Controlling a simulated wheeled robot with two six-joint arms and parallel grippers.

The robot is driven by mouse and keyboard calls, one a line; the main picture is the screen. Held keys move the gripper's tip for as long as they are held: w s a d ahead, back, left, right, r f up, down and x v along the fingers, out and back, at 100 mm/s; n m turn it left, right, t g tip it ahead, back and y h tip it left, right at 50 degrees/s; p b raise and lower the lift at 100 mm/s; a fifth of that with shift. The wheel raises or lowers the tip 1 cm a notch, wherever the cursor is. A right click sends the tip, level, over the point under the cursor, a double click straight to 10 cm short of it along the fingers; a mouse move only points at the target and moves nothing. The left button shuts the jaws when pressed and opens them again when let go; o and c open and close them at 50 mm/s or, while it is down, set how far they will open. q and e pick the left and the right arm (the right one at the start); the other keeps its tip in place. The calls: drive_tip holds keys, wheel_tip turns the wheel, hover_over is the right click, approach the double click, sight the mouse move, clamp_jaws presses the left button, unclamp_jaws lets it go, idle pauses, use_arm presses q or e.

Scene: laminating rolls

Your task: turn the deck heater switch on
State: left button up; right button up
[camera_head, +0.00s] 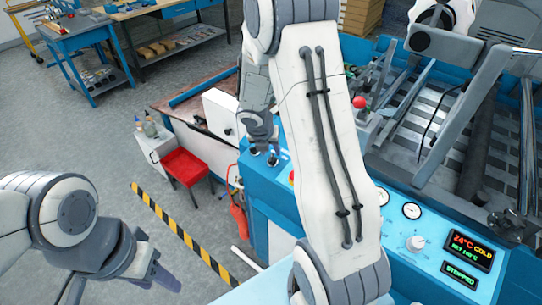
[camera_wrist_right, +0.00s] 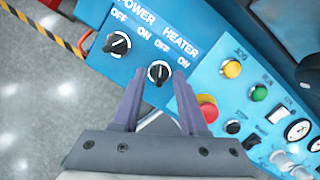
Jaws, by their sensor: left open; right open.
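The heater switch (camera_wrist_right: 158,72) is a round black knob with a white pointer on the blue panel, in the right wrist view. Its pointer looks turned towards OFF. My right gripper (camera_wrist_right: 157,84) is open, with its fingertips on either side of the knob in the picture; contact cannot be told. In the head view my right gripper (camera_head: 262,138) is over the panel's left end, partly behind my arm. The power switch (camera_wrist_right: 117,43) is left of the heater switch, its pointer towards ON. My left gripper (camera_head: 122,284) is open and empty above the floor.
A red button (camera_wrist_right: 207,108) sits close to the right finger. Yellow (camera_wrist_right: 231,69) and green (camera_wrist_right: 259,93) buttons lie further right. The display (camera_head: 470,250) reads 24°C COLD, and the one below reads STOPPED. A red stool (camera_head: 185,166) stands left of the machine.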

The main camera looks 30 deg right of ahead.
sight(272, 159)
drive_tip(key=shift+x, duration=1.3)
clamp_jaws()
drive_tip(key=shift+m+b, duration=0.35)
drive_tip(key=shift+m, duration=0.05)
drive_tip(key=m+b, duration=0.1)
drive_tip(key=m, duration=0.3)
drive_tip(key=shift+s+d+m+g+h, duration=0.1)
drive_tip(key=shift+m+g+h, duration=0.2)
drive_tip(key=shift+g, duration=0.1)
drive_tip(key=m, duration=0.3)
drive_tip(key=m+g, duration=0.1)
drive_tip(key=m, duration=0.2)
drive_tip(key=shift+s+m, duration=0.25)
drive_tip(key=shift+m, duration=0.05)
